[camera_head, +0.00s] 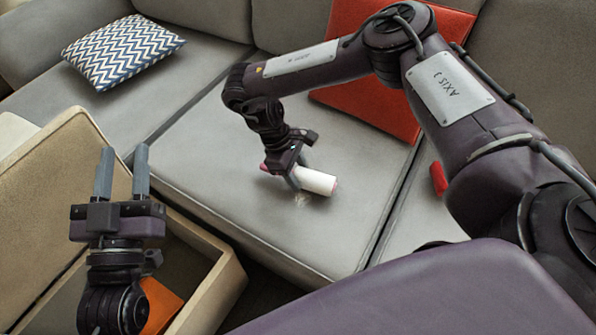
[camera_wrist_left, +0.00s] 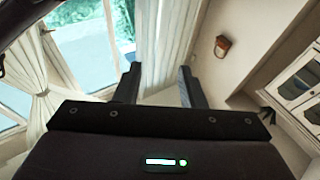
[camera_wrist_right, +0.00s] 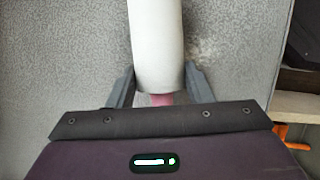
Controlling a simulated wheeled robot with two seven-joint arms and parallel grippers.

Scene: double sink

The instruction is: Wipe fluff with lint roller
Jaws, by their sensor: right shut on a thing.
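The lint roller (camera_head: 316,181) has a white cylinder and a pink handle. My right gripper (camera_head: 291,172) is shut on its handle and holds it low over the middle grey sofa seat (camera_head: 200,170). In the right wrist view the white roller (camera_wrist_right: 156,45) points away between the fingers of my right gripper (camera_wrist_right: 160,92). A small pale patch of fluff (camera_head: 302,199) lies on the seat just below the roller; it also shows beside the roller in the right wrist view (camera_wrist_right: 203,48). My left gripper (camera_head: 121,172) is open and empty, pointing up at the left.
An open wooden box (camera_head: 222,285) with an orange item (camera_head: 160,305) inside stands at the lower left, before the sofa. A zigzag cushion (camera_head: 122,50) and a red cushion (camera_head: 370,105) lie on the sofa. A red object (camera_head: 438,178) is at the right, partly hidden by my arm.

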